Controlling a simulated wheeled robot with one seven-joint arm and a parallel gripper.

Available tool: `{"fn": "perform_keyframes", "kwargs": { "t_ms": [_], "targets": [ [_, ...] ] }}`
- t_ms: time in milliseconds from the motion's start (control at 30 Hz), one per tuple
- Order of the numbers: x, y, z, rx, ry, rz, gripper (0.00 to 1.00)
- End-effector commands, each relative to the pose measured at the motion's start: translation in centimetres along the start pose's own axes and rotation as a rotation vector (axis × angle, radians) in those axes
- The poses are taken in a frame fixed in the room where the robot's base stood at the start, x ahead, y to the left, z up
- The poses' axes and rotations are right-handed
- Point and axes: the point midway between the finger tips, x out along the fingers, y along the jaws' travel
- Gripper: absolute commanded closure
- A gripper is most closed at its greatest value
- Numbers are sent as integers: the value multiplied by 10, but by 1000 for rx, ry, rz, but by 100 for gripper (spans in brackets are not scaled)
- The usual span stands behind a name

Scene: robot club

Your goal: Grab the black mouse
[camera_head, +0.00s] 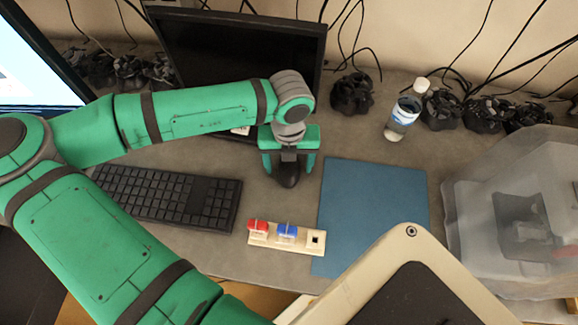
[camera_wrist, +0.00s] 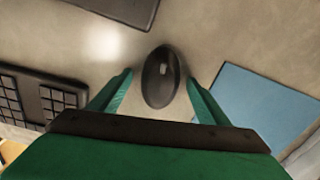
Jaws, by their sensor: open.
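The black mouse (camera_wrist: 158,84) lies on the grey desk, between the keyboard and the blue mat. In the head view the mouse (camera_head: 288,176) shows just below my gripper, partly covered by it. My gripper (camera_head: 289,168) is open, with one green finger on each side of the mouse. In the wrist view the fingers (camera_wrist: 160,80) stand left and right of the mouse with a gap on both sides. I cannot tell exactly how high the fingertips are above the desk.
A black keyboard (camera_head: 165,196) lies left of the mouse. A blue mat (camera_head: 375,205) lies to the right. A holder with red and blue pieces (camera_head: 285,238) is in front. A monitor (camera_head: 240,55) stands behind, a bottle (camera_head: 403,115) back right, a translucent covered box (camera_head: 515,205) far right.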

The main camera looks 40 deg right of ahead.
Motion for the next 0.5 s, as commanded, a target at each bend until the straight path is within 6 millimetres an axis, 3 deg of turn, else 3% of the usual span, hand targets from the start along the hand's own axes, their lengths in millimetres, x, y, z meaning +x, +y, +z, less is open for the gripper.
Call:
{"fn": "perform_keyframes", "kwargs": {
  "t_ms": [67, 233, 500],
  "targets": [
    [0, 0, 0, 0, 0, 0, 32],
    [0, 0, 0, 0, 0, 0, 73],
    [0, 0, 0, 0, 0, 0, 76]
  ]
}}
